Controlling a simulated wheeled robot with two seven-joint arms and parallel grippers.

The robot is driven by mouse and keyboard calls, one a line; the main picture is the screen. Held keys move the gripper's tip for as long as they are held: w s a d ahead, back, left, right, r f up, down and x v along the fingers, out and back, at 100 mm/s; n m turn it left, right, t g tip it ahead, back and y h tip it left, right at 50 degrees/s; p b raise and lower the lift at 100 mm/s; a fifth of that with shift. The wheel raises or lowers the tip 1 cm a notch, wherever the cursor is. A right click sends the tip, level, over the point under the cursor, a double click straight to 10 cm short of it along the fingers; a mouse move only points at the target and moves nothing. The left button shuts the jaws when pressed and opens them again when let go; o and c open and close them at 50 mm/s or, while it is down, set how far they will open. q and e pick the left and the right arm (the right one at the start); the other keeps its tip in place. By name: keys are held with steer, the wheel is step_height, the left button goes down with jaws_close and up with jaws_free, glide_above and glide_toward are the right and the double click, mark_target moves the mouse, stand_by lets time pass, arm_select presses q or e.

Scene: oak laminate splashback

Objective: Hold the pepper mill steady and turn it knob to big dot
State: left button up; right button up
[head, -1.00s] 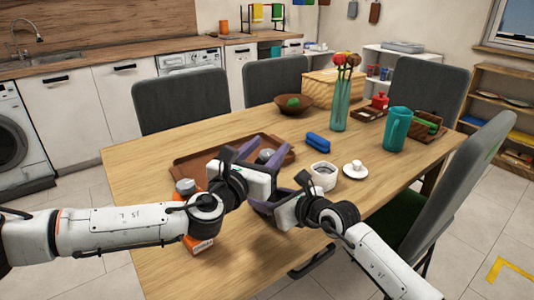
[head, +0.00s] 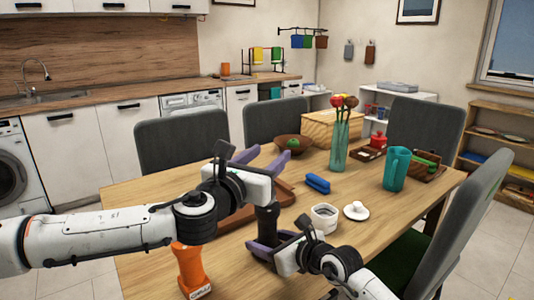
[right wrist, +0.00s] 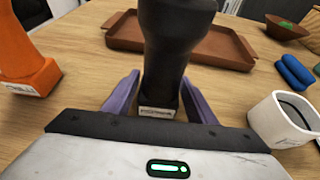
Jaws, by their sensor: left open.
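The dark pepper mill (head: 267,224) stands upright on the table. It also fills the upper middle of the right wrist view (right wrist: 168,50), with a pale label near its base; its top is out of that frame. My right gripper (head: 274,246) has its purple fingers on both sides of the mill's lower body, seemingly closed on it. My left gripper (head: 262,156) is open at the height of the mill's top. Its white palm hides the knob and any dots in the head view.
An orange mill (head: 191,268) stands left of the dark one, partly behind my left arm. A brown tray (right wrist: 190,45) lies behind. A white mug (head: 324,217), white lidded dish (head: 356,210) and blue object (head: 317,183) are to the right.

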steer(key=shift+o, duration=1.3)
